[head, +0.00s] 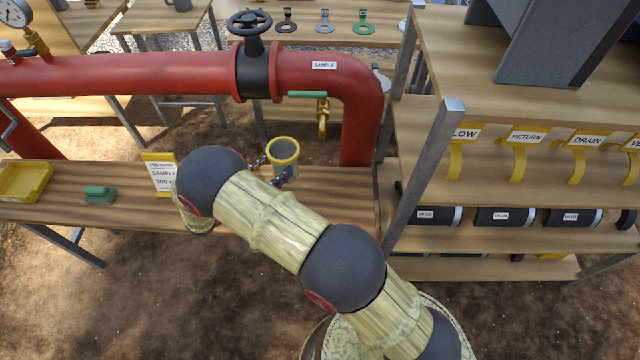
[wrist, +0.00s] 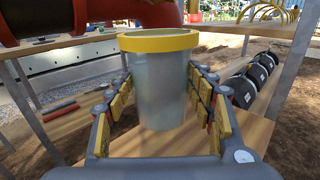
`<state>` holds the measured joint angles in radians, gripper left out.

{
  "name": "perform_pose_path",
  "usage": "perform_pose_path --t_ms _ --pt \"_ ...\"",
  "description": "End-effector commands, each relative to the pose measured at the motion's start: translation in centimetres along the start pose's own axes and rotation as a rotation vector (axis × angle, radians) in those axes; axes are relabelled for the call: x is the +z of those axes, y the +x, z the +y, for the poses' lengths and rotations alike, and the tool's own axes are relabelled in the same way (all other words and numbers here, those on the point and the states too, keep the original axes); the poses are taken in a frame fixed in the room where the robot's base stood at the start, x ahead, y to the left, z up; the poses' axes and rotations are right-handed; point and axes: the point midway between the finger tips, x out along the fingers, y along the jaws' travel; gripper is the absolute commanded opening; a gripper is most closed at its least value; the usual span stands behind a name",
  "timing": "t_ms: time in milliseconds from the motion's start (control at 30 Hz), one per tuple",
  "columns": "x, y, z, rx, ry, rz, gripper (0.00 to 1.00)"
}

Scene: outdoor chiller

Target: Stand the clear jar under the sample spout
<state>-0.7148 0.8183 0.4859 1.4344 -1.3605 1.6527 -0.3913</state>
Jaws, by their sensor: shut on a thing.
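The clear jar (head: 285,168) has a yellow rim and stands upright at the wooden bench (head: 330,188). In the wrist view the jar (wrist: 160,90) fills the middle, between the yellow-padded fingers. My gripper (wrist: 160,108) is shut on it. In the head view my gripper (head: 272,172) is partly hidden behind my arm. The brass sample spout (head: 323,118) hangs from the red pipe, under a green lever (head: 307,94). The jar is to the left of the spout and lower than it. I cannot tell whether its base touches the bench.
A job card (head: 162,173), a green block (head: 99,194) and a yellow tray (head: 24,182) are on the bench to the left. The red pipe (head: 150,72) with a black handwheel (head: 250,22) runs above. A shelf rack post (head: 425,180) stands at the right.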

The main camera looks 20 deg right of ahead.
Motion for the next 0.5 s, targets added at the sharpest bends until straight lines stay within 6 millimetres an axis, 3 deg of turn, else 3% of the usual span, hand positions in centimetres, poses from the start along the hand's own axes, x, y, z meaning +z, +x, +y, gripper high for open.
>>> perform_pose_path --t_ms 300,500 --pt "-3.4 6.3 -3.9 -0.003 -0.004 -0.001 0.00" --pt "-6.8 8.6 -5.3 0.000 -0.003 -0.001 0.00"
